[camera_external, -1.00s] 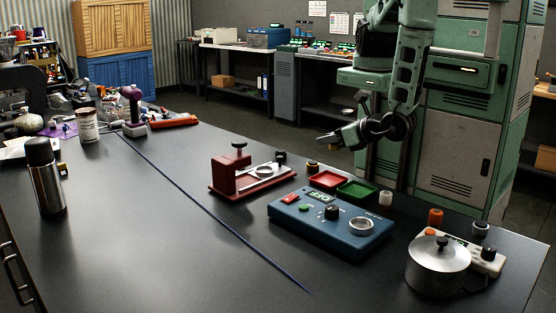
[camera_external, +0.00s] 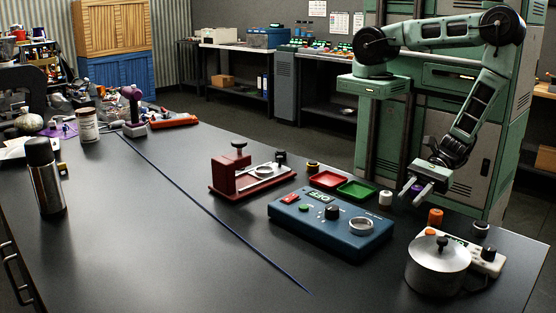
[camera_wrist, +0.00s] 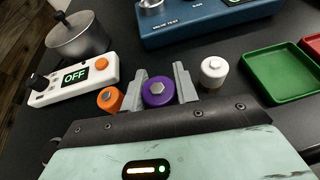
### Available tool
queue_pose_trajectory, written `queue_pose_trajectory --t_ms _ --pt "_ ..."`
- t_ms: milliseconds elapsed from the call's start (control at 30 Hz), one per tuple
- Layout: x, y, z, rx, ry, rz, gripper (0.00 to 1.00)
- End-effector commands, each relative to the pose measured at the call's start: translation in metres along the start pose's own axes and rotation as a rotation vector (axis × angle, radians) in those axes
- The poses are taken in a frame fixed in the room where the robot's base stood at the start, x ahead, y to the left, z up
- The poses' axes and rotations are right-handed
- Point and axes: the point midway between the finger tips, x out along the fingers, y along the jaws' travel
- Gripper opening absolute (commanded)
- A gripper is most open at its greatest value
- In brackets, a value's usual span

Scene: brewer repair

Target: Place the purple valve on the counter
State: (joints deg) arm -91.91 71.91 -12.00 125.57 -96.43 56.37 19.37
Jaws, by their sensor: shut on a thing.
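The purple valve (camera_wrist: 157,92), a round cap with a grey hexagonal centre, sits between the two grey fingers of my gripper (camera_wrist: 160,88) in the wrist view. My gripper is shut on it. In the external view my gripper (camera_external: 430,193) is at the right rear side of the counter (camera_external: 150,230), and a bit of the purple valve (camera_external: 416,189) shows between the fingers. The valve's underside is hidden, and I cannot tell its exact height over the counter.
An orange valve (camera_wrist: 110,98) and a white valve (camera_wrist: 213,70) stand on either side of my fingers. A white OFF unit (camera_wrist: 75,80), a metal pot (camera_external: 438,268), a blue tester (camera_external: 325,235) and a green tray (camera_external: 357,190) are nearby. The counter's left-front area is clear.

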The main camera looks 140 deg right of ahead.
Motion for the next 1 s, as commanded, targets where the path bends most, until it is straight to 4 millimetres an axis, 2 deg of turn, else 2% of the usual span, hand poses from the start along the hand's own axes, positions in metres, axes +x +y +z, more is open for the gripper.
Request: queue_pose_trajectory --t_ms 233,633,667,733,1000 --pt "0.010 0.001 -0.025 0.001 -0.001 0.003 0.03" --pt "0.012 0.001 -0.029 0.001 -0.001 0.001 0.03" --pt "0.012 0.001 -0.029 0.001 0.000 0.001 0.32" --pt "0.011 0.001 -0.028 0.001 0.000 0.001 0.51" --pt "0.011 0.001 -0.027 0.001 0.000 0.001 0.51"
